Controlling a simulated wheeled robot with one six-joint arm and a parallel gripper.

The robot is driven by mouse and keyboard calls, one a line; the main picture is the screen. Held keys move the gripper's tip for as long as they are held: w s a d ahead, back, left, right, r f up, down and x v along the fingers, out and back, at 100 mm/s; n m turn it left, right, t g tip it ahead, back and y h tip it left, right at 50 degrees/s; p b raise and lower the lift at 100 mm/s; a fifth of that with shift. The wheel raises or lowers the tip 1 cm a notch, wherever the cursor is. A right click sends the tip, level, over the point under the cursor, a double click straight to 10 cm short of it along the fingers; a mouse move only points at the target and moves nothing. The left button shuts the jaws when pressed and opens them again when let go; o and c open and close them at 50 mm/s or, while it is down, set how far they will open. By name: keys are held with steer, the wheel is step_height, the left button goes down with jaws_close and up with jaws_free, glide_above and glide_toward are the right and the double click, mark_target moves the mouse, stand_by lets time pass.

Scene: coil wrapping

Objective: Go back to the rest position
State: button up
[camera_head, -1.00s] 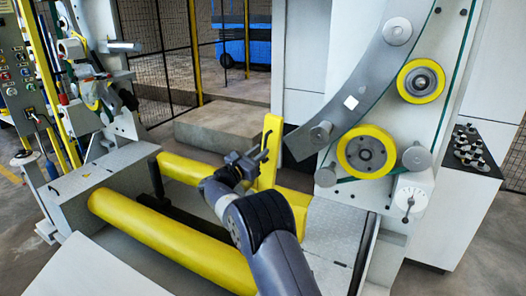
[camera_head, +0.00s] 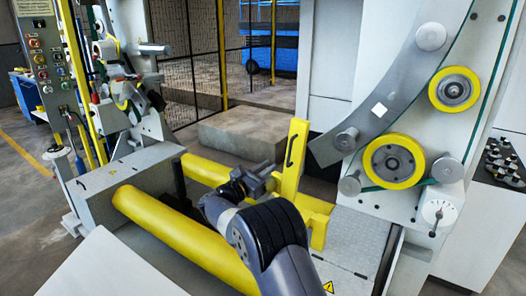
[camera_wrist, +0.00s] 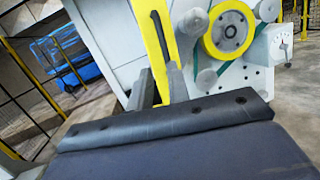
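My gripper (camera_head: 268,178) is at the middle of the head view, at the end of my dark arm. Its two fingers stand apart with nothing between them. It is just left of an upright yellow post (camera_head: 293,160) with a dark handle; I cannot tell how close they are in depth. In the wrist view the two dark fingers (camera_wrist: 160,88) show with a gap between them, in front of the yellow post (camera_wrist: 152,40).
Yellow rollers (camera_head: 185,238) lie low at the left. A machine panel with yellow-rimmed wheels (camera_head: 394,161) stands at right. A control box (camera_head: 45,60) and a second mechanism (camera_head: 125,85) are at left. A grey block (camera_head: 240,135) and mesh fence (camera_head: 195,60) stand behind.

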mark_target(289, 154)
steer(key=p+x, duration=0.1)
steer(key=x, duration=0.7)
steer(key=shift+r+p, duration=0.35)
steer(key=shift+p, duration=0.05)
steer(key=shift+o, duration=0.2)
steer(key=shift+w+d+r, duration=0.15)
steer(key=shift+w+r, duration=0.05)
steer(key=shift+r, duration=0.25)
steer(key=shift+w+d+f, duration=0.2)
steer(key=shift+w+d, duration=0.05)
steer(key=shift+d, duration=0.35)
steer(key=shift+w+d+f, duration=0.2)
steer(key=shift+d+f, duration=0.05)
steer(key=shift+d, duration=0.35)
steer(key=shift+c, duration=0.2)
steer(key=shift+f, duration=0.1)
steer(key=shift+a+f, duration=0.1)
steer(key=shift+a, duration=0.1)
